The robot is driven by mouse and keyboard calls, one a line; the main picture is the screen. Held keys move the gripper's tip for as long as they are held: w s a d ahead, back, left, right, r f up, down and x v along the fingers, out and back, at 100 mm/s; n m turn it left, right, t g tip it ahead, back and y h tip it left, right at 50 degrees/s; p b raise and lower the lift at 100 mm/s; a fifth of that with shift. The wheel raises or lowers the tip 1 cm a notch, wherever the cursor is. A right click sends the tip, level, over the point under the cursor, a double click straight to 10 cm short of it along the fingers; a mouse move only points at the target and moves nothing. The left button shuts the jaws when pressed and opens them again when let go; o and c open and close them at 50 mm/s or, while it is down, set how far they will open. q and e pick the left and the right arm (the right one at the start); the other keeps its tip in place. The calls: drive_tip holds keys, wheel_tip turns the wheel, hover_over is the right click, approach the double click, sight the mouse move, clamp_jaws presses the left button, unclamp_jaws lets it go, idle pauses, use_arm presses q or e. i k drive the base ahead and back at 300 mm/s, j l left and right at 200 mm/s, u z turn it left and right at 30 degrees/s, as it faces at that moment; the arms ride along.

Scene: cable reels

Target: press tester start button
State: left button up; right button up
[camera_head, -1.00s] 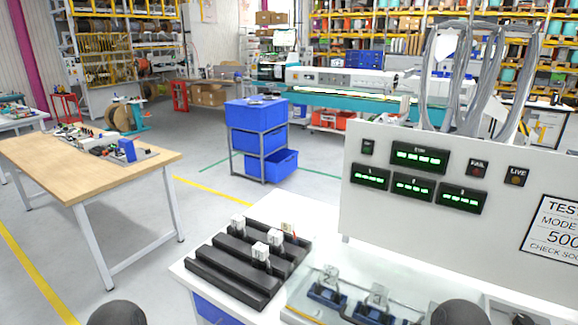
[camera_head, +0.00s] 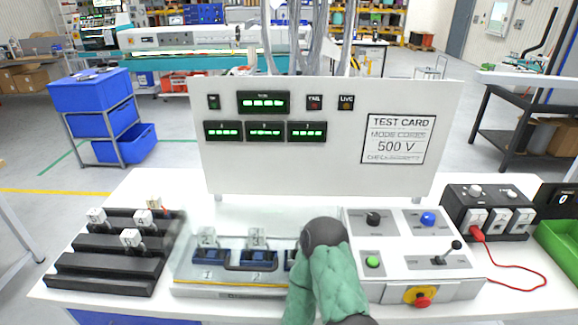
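The tester has a white upright panel (camera_head: 320,165) with green-lit displays and a "500 V" test card (camera_head: 397,139). In front of it lies a light grey control box (camera_head: 400,286). A green button (camera_head: 372,262) sits on the box, with a black knob (camera_head: 373,219) behind it and a blue button (camera_head: 427,219) at its back right. A lever switch (camera_head: 446,254) is to its right. A red knob on yellow (camera_head: 423,297) is on the front face. A dark, green-sleeved link of my arm covers the area just left of the green button. Neither gripper's fingers show.
A clear-covered fixture (camera_head: 229,271) with blue clamps stands left of the box, partly hidden by my arm. A black slotted rack (camera_head: 112,252) is farther left. A black socket unit (camera_head: 486,212) with a red lead (camera_head: 516,287) and a green bin (camera_head: 561,240) are on the right.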

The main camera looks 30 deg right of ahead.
sight(372, 261)
drive_tip(key=z, duration=0.4)
drive_tip(key=j+z, duration=0.1)
drive_tip(key=z, duration=0.3)
drive_tip(key=k+z, duration=0.1)
drive_tip(key=z, duration=0.75)
drive_tip(key=k+z, duration=0.1)
drive_tip(key=z, duration=0.3)
